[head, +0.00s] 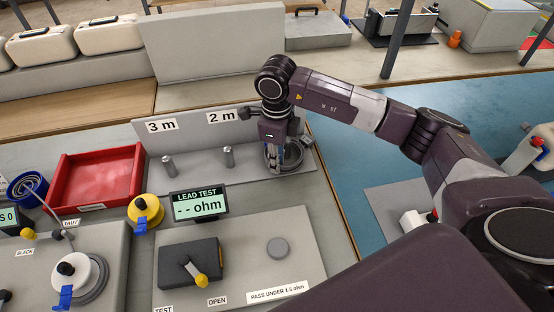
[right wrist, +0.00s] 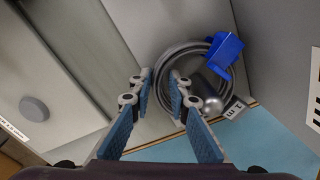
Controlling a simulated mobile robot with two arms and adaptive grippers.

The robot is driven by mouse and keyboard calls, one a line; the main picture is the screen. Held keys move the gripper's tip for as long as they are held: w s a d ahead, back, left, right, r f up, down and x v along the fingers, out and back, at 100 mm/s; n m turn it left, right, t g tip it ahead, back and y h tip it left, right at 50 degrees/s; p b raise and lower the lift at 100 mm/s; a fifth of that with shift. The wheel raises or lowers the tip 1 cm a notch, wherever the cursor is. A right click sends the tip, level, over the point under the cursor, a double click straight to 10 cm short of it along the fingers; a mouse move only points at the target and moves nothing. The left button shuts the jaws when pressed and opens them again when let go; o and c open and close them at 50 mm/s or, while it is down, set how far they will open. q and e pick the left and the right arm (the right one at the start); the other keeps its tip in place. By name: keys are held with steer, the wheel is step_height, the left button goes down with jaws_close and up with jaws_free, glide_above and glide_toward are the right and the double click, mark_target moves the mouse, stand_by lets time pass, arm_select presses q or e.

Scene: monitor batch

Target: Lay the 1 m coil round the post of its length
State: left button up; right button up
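The 1 m coil, a grey ring of lead with a blue tag, shows in the right wrist view (right wrist: 190,52) and partly behind my right gripper in the head view (head: 298,160). A round-topped metal post (right wrist: 210,104) stands inside the ring, beside a small label that seems to read 1 m. My left gripper is not in view.
The 2 m post (head: 228,157) and 3 m post (head: 169,165) stand bare to the left. In front are the lead test display (head: 199,204) and a tester with a yellow-knobbed lever (head: 190,265). A red tray (head: 97,178) and yellow spool (head: 146,209) lie left.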

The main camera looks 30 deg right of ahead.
steer(key=o, duration=0.3)
step_height(320, 180, up, 12)
stand_by(0.5)
steer(key=shift+s, duration=0.15)
stand_by(0.4)
